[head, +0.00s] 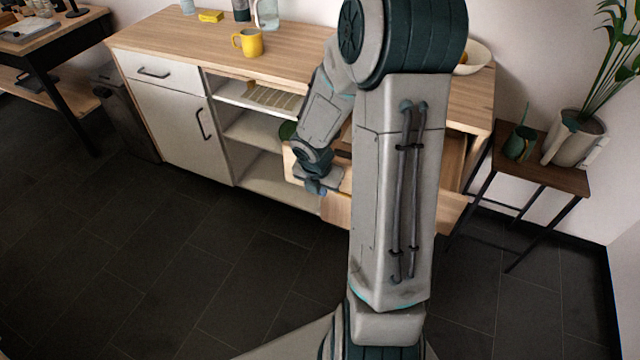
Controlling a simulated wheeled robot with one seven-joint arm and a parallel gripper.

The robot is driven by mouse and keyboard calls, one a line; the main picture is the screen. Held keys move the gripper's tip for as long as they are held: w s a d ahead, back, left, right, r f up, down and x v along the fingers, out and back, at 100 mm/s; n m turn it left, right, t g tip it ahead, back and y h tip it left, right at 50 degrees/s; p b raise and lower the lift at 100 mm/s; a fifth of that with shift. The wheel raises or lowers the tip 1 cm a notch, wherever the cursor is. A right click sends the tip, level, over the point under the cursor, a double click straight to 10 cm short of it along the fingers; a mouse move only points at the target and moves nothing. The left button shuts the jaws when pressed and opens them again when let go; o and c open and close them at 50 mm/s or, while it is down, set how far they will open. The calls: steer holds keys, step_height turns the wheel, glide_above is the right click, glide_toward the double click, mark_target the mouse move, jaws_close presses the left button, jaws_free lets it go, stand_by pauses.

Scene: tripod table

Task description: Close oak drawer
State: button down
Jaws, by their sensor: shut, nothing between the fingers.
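The oak drawer (337,213) is at the right part of the wooden-topped cabinet (185,45) and stands pulled out. Its pale wood front shows on both sides of my arm, and my arm hides its middle. My gripper (317,189) is shut and empty, at the left end of the drawer and close to its front. I cannot tell whether the fingers touch the drawer.
A yellow mug (248,42) stands on the cabinet top, and a pale bowl (474,58) is at its right. Open shelves (252,130) are left of the drawer. A side table (540,160) with a potted plant (575,138) stands at right. The dark floor in front is clear.

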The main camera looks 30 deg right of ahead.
steer(key=shift+w+d+f+p, duration=0.2)
steer(key=shift+w+d+f, duration=0.15)
steer(key=shift+w+d, duration=0.45)
steer(key=shift+w+d+f+p, duration=0.15)
steer(key=shift+w+d+f, duration=0.2)
steer(key=shift+w+d, duration=0.4)
steer(key=shift+s+d, duration=0.1)
